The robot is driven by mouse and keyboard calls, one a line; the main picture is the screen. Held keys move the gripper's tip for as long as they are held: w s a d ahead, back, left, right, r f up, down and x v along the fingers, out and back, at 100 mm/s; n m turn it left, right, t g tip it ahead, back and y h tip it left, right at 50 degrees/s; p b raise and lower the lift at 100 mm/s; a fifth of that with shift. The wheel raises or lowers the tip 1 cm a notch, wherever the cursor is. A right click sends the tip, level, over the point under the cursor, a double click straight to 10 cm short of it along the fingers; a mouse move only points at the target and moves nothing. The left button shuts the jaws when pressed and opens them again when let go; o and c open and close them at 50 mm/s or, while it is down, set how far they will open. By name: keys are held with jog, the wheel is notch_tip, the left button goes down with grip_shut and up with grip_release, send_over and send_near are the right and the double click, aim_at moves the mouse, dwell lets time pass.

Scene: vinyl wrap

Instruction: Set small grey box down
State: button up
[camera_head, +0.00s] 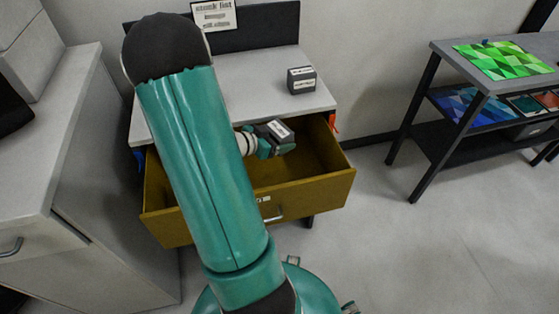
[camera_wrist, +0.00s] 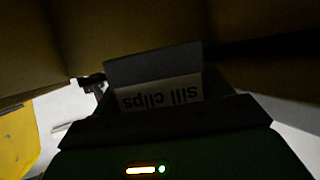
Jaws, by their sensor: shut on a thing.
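My gripper (camera_head: 276,141) is shut on a small grey box (camera_head: 280,130) with a white label. It holds the box over the open ochre drawer (camera_head: 318,187), near the drawer's back; I cannot tell how far the box is above the drawer floor. In the wrist view the box (camera_wrist: 150,68) is between the dark fingers of my gripper (camera_wrist: 160,112). Its label reads "sill clips" upside down. The fingers and the dark picture hide its lower part.
A similar dark labelled box (camera_head: 301,81) stands on the grey worktop (camera_head: 245,75) above the drawer. A grey cabinet (camera_head: 75,130) is on the left. A dark shelf table (camera_head: 440,48) with coloured sheets stands at right. The floor between is clear.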

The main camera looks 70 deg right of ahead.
jog(key=shift+s+d+f, duration=0.1)
jog(key=shift+d+f, duration=0.05)
jog(key=shift+f, duration=1.85)
jog(key=shift+s+d+f, duration=0.1)
jog(key=shift+d+f, duration=0.05)
jog(key=shift+f, duration=1.85)
jog(key=shift+d+f, duration=0.15)
jog(key=shift+f, duration=1.85)
jog(key=shift+f, duration=0.4)
jog(key=shift+f, duration=0.2)
jog(key=o, duration=1.1)
